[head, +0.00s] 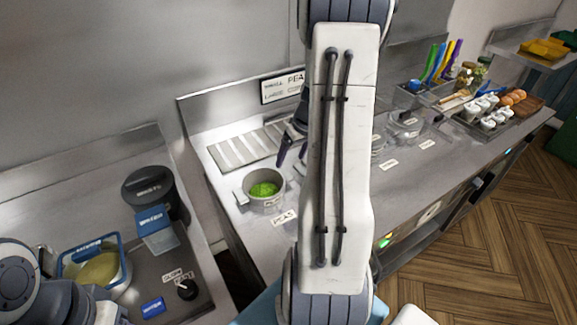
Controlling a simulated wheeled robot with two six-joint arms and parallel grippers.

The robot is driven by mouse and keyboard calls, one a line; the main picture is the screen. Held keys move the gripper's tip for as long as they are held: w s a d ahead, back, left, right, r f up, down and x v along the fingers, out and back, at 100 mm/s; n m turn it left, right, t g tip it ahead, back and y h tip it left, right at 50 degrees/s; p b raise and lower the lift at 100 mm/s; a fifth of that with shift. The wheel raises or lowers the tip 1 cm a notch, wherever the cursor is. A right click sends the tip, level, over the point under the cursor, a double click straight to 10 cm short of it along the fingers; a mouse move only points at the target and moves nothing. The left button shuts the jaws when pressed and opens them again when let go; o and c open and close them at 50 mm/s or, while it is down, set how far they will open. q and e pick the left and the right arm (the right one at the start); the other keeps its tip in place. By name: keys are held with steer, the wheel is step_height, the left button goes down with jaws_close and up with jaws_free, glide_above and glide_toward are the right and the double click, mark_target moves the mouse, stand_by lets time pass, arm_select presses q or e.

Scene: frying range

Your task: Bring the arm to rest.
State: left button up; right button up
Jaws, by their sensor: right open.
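My right arm rises through the middle of the head view, its white link crossing in front of the counter. My right gripper (283,156) shows just left of that link, dark fingers pointing down, above and slightly right of a grey-green pot of peas (264,199). The fingers are apart from the pot and appear empty. The link hides part of this gripper. Of my left arm only grey joints show at the lower left; its gripper is out of view.
A PEAS label (284,218) lies before the pot. At left are a black container (150,188) and a blue-rimmed basket (119,267). Clear containers (407,124), coloured-handled utensils (442,62) and a tray of white-topped jars (489,112) stand at right.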

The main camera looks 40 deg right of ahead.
steer(key=s+a+r+n+g+y, duration=0.1)
steer(key=a+r+n, duration=0.25)
steer(key=a, duration=1.05)
steer(key=a+r+n+g, duration=0.15)
steer(key=a+r, duration=0.25)
steer(key=a, duration=0.9)
steer(key=s+a+n, duration=0.4)
steer(key=s+a, duration=0.8)
steer(key=s, duration=0.4)
steer(key=shift+s+a+r+n+g+h, duration=0.3)
steer(key=shift+r+g, duration=0.05)
steer(key=shift+g, duration=0.1)
